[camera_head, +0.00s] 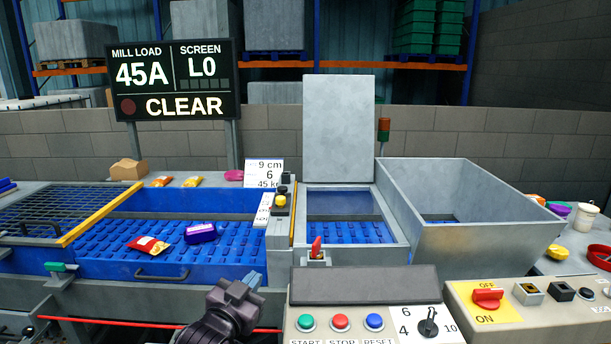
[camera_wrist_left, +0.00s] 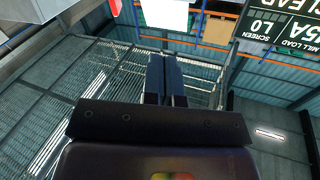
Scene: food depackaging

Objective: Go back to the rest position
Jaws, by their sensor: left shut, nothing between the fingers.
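My left gripper (camera_head: 251,281) is low in front of the machine in the head view, just left of the button panel, with its fingers pointing up and to the right. In the left wrist view the two blue-grey fingers (camera_wrist_left: 168,78) are together with nothing between them, against the far ceiling and wall. It appears to touch nothing. My right gripper is in neither view.
A blue sorting tray (camera_head: 110,262) holds a red packet (camera_head: 149,245) and a purple packet (camera_head: 201,232). A control panel (camera_head: 362,285) with several buttons stands right of my left gripper. A grey hopper (camera_head: 490,200) and a switch box (camera_head: 520,305) are farther right.

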